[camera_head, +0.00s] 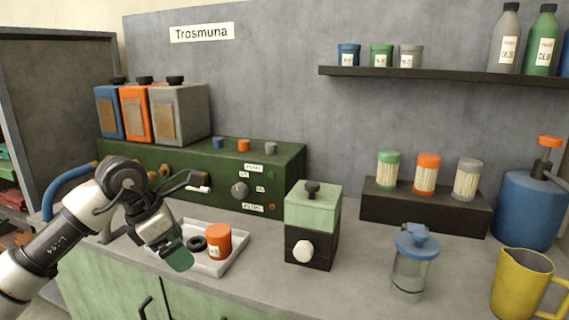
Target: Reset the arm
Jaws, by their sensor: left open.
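My left arm comes in from the left side of the head view. Its gripper (181,252) hangs over the left part of a white tray (226,266) on the counter and points down. It is open, and I see nothing held in it. A small orange container (218,241) stands on the tray to the right of the gripper, apart from it. A small black round piece (197,243) lies between them. The gripper hides the tray's left part. My right gripper is out of view.
A green machine (282,160) with knobs and a spout stands behind the tray. A green-black box (312,215), a clear jar (410,262) and a yellow jug (522,285) stand to the right.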

